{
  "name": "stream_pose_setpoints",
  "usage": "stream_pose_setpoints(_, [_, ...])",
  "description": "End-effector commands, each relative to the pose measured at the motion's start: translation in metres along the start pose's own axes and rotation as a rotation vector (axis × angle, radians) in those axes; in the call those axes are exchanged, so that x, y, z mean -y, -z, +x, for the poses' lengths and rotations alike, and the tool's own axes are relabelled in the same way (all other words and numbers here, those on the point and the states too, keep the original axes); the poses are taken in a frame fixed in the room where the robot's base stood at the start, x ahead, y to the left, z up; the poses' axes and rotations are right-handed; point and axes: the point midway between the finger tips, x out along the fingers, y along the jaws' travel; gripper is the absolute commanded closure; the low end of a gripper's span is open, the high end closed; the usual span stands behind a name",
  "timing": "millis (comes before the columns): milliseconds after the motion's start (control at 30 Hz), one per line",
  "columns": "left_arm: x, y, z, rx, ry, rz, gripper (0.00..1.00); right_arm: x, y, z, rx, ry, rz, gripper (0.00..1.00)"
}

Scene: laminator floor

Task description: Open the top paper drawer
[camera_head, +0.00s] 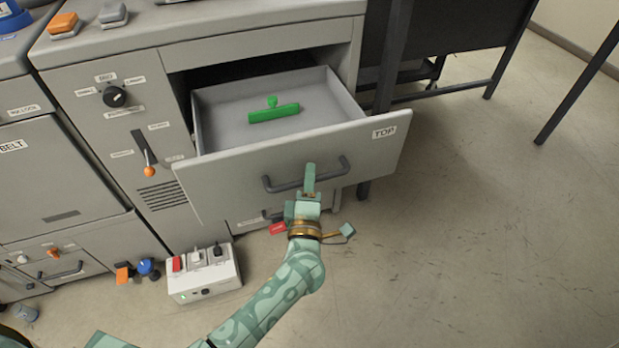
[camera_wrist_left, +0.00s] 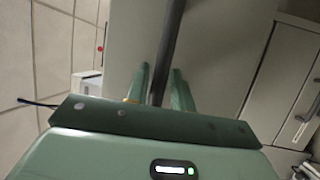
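The top paper drawer (camera_head: 390,150), labelled TOP, is pulled well out of the grey cabinet. A green object (camera_head: 274,111) with a knob lies inside on its floor. My left gripper (camera_head: 310,176) is at the dark bar handle (camera_head: 337,171) on the drawer front. In the left wrist view the handle (camera_wrist_left: 171,45) runs between the two close-set fingers (camera_wrist_left: 161,80), which look shut on it. The exact contact is hard to see. My right gripper is out of view.
A white switch box (camera_head: 204,275) stands on the floor at the left. A dark table (camera_head: 440,30) is behind the drawer. The floor at the right is clear.

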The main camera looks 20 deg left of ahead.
Motion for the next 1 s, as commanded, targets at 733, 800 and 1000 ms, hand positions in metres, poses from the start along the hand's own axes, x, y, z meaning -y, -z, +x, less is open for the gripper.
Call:
stream_pose_setpoints(733, [0.0, 0.0, -0.103, 0.001, 0.003, 0.001, 0.77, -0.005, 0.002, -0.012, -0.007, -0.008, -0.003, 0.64])
stream_pose_setpoints(800, [0.0, 0.0, -0.12, 0.001, 0.003, 0.0, 0.77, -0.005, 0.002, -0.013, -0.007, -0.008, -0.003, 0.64])
stream_pose_setpoints(1000, [0.0, 0.0, -0.153, 0.001, 0.001, 0.001, 0.77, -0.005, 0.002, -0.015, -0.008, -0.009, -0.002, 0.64])
